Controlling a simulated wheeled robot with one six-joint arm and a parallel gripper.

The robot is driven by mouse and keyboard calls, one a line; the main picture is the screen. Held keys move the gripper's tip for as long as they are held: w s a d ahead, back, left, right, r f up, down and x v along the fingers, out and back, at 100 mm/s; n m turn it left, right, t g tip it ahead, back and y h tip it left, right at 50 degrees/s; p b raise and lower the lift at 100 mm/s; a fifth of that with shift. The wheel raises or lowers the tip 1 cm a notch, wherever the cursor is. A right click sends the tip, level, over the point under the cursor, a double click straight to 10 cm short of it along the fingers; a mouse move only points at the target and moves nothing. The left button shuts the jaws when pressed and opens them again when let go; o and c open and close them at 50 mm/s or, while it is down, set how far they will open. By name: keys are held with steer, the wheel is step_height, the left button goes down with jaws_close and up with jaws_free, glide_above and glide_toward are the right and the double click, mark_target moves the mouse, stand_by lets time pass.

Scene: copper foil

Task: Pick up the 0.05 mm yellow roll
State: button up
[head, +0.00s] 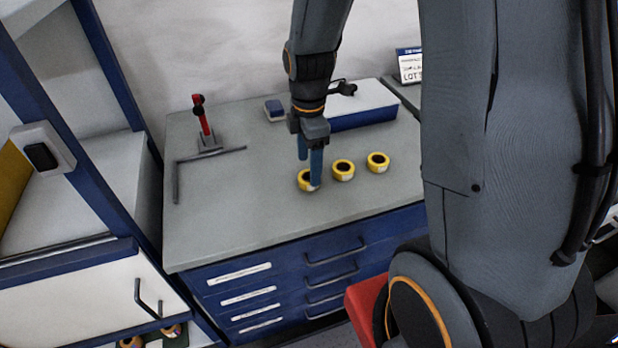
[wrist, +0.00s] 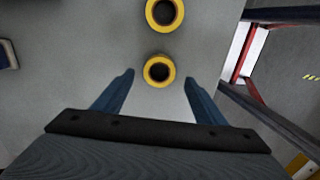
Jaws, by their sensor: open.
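Several yellow rolls with dark centres stand in a row on the grey worktop: a left one (head: 305,184), a middle one (head: 343,170) and a right one (head: 378,162). Their thickness labels are too small to read, so I cannot tell which is 0.05 mm. My gripper (head: 310,178) points down at the left roll, with one blue finger in front of part of it. In the wrist view my gripper (wrist: 158,82) is open, and one roll (wrist: 159,71) shows between the fingertips, apart from both. Another roll (wrist: 164,13) lies beyond, cut by the top edge.
A white and blue box (head: 362,112) stands behind the rolls, with a small blue item (head: 274,110) beside it. A red-handled tool (head: 205,125) and a dark L-shaped bar (head: 210,155) are at the left. The worktop (head: 235,215) front left is clear.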

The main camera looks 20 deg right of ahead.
steer(key=shift+w+d+f+p, duration=0.1)
steer(key=shift+f+p, duration=0.4)
steer(key=shift+f, duration=1.45)
steer(key=shift+c, duration=0.2)
steer(key=c, duration=1.1)
